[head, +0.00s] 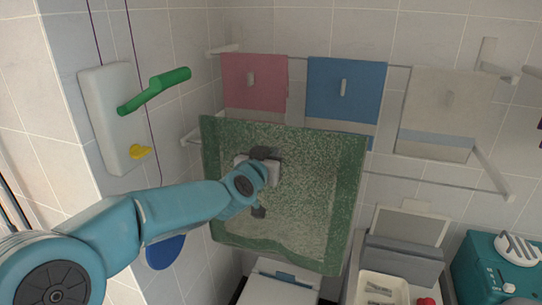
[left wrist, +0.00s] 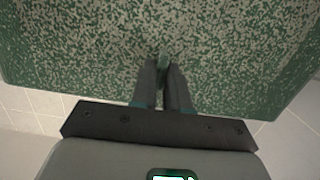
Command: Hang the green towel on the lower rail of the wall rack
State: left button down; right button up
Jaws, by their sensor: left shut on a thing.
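The green towel (head: 320,190), speckled with pale grey and edged in plain green, hangs spread out in front of the wall rack in the head view. My left gripper (head: 262,185) is shut on the towel near its middle left. In the left wrist view the two fingers (left wrist: 164,85) pinch a small fold of the towel (left wrist: 80,50). The lower rail (head: 440,183) of the wall rack shows to the right of the towel; its left stretch is hidden behind it. I cannot tell whether the towel touches the rail. My right gripper is not in view.
Pink (head: 255,82), blue (head: 346,88) and beige (head: 447,105) towels hang from the upper rail. A wall box with a green handle (head: 160,88) is at left. Below stand a grey box (head: 403,258), a white tray (head: 382,288) and a teal case (head: 490,270).

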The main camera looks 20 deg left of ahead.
pick_arm(q)
jog(key=shift+r, duration=0.1)
jog(key=shift+w+f+b, duration=0.15)
jog(key=shift+f+b, duration=1.05)
jog(key=shift+f, duration=0.4)
notch_tip(320, 180, down, 2)
jog(key=shift+w+f+b, duration=0.15)
jog(key=shift+b, duration=0.9)
